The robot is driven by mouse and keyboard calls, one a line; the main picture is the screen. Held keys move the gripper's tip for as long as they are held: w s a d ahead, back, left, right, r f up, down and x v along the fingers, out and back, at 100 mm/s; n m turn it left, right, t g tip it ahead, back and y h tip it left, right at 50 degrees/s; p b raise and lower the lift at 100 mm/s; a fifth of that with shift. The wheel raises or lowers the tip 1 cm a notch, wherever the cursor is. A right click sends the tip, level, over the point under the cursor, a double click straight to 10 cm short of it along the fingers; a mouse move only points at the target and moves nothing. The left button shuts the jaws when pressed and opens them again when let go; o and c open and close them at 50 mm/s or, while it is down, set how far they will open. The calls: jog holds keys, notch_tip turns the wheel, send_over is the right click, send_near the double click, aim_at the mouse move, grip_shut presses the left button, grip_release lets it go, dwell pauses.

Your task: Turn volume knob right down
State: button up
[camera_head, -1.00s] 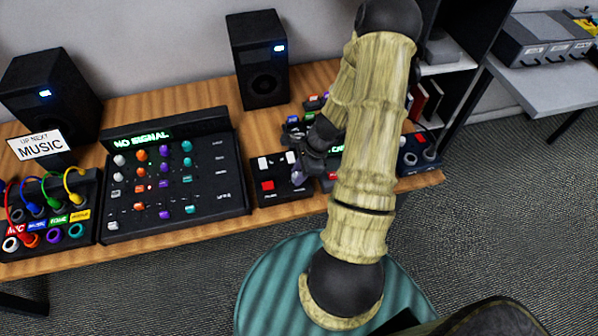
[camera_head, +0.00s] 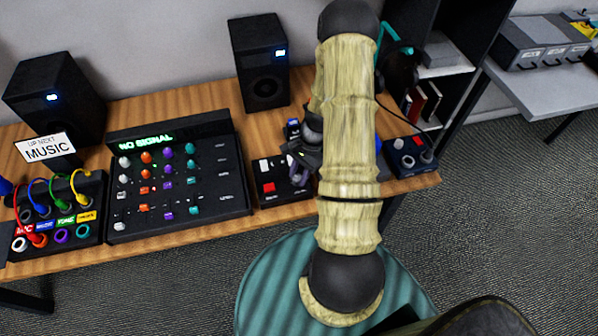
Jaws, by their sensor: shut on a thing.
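My gripper (camera_head: 300,172) is at the right edge of a small black box (camera_head: 268,192) with a red button and white buttons. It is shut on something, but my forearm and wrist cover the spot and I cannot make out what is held. No knob marked as volume can be read in this view. The black mixer (camera_head: 205,205) to the left carries rows of white, orange, purple and teal knobs, and its green display (camera_head: 145,140) reads NO SIGNAL.
Two black speakers (camera_head: 262,85) (camera_head: 50,100) stand at the back of the wooden desk (camera_head: 190,95). A patch box (camera_head: 85,228) with coloured cables and an UP NEXT MUSIC sign (camera_head: 48,148) are at left. Teal headphones (camera_head: 383,42) hang behind.

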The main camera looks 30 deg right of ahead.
jog(key=n+g, duration=0.1)
jog(key=n, duration=0.2)
jog(key=n+h, duration=0.1)
jog(key=n, duration=0.1)
jog(key=shift+w+n+g, duration=0.2)
jog(key=shift+n+g, duration=0.2)
jog(key=n+h, duration=0.1)
jog(key=n, duration=0.2)
jog(key=n+g+h, duration=0.1)
jog(key=n, duration=0.2)
jog(key=shift+w+a, duration=0.1)
jog(key=shift+a, duration=0.1)
jog(key=o, duration=1)
jog(key=shift+c, duration=0.2)
jog(key=b+v, duration=0.1)
jog(key=v, duration=1.6)
jog(key=shift+w, duration=0.3)
jog(key=shift+r, duration=0.1)
